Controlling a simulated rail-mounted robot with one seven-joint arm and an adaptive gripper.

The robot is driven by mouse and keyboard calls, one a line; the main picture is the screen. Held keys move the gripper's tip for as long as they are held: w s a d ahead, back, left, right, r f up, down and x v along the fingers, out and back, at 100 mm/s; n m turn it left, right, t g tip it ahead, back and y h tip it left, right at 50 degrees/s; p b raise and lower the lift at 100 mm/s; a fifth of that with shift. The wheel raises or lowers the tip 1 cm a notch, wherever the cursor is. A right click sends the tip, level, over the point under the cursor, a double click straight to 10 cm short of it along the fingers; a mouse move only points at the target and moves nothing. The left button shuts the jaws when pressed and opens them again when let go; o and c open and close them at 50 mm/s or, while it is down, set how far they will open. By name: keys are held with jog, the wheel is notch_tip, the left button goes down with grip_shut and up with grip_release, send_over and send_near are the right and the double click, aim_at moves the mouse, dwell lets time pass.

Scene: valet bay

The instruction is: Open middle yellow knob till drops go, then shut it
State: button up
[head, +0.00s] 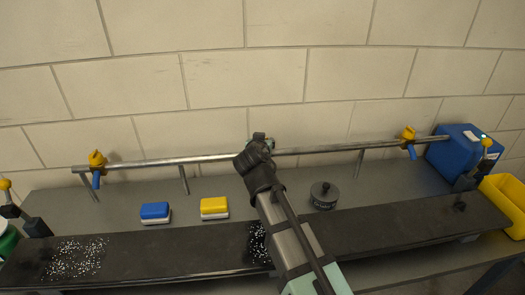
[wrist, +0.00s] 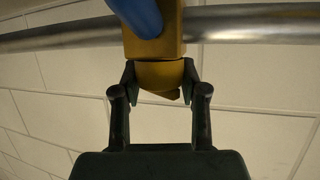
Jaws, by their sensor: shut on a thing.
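A metal pipe (head: 330,149) runs along the wall and carries yellow-knobbed taps with blue nozzles. The left yellow knob (head: 96,158) and right yellow knob (head: 408,133) show in the head view. My gripper (head: 258,142) covers the middle tap there. In the wrist view, my gripper (wrist: 159,82) is shut on the middle yellow knob (wrist: 158,73), one finger on each side. A blue nozzle (wrist: 142,14) and the pipe (wrist: 245,22) show above it. Pale drops (head: 258,243) lie on the dark strip (head: 170,260) beneath, partly hidden by my arm. I see no clear stream.
More speckled drops (head: 75,258) lie at the strip's left. A blue sponge (head: 155,211), a yellow sponge (head: 214,206) and a black round part (head: 324,194) sit on the bench. A blue box (head: 456,152) and yellow bin (head: 507,203) stand right. The strip's right half looks mostly clear.

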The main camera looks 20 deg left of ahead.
jog(key=shift+f+b, duration=0.1)
jog(key=shift+b, duration=0.2)
jog(key=o, duration=1.2)
jog(key=shift+c, duration=0.2)
jog(key=shift+s, duration=0.1)
jog(key=v, duration=1.2)
jog(key=shift+a, duration=0.2)
